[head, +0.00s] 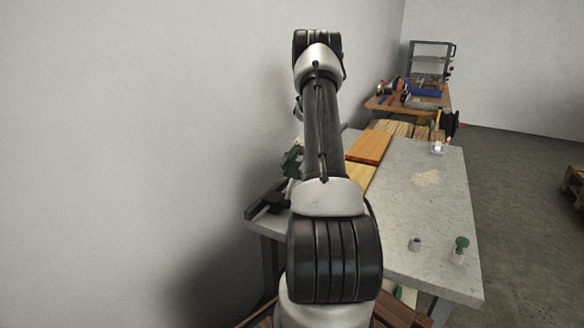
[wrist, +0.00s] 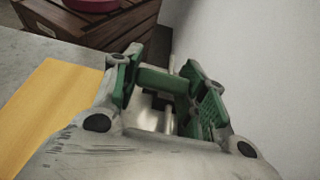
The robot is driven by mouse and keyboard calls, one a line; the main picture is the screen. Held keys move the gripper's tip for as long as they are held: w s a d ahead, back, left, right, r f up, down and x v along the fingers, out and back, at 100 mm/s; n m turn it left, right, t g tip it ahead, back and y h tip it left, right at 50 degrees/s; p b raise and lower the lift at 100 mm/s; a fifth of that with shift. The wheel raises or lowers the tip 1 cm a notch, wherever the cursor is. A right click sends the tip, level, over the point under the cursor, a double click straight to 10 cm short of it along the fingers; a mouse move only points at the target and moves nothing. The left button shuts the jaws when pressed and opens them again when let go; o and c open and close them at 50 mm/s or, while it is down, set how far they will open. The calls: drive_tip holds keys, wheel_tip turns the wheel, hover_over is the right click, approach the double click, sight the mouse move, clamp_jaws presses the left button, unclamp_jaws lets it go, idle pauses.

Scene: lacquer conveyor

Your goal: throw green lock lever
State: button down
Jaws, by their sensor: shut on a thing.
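In the wrist view, my gripper (wrist: 168,88) has its two green-padded fingers on either side of a green bar, which looks like the green lock lever (wrist: 163,80). The fingers are shut on it. A pale metal rod (wrist: 172,62) shows just beyond the bar, and bright metal parts show below it between the fingers. The lever's base and pivot are mostly hidden by my gripper. In the head view, my arm covers most of this spot; only some green (head: 293,162) shows at the left of the arm, by the table's far left edge.
The grey table (head: 425,205) carries orange and yellow boards (head: 370,146), a small grey cylinder (head: 415,244) and a green-topped white piece (head: 462,244). A black fixture (head: 266,204) sits at the left edge. The wall is close on the left. A cluttered workbench (head: 410,104) stands behind.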

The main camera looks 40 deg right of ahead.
drive_tip(key=shift+d+f, duration=0.15)
idle(0.4)
drive_tip(key=c, duration=0.8)
unclamp_jaws()
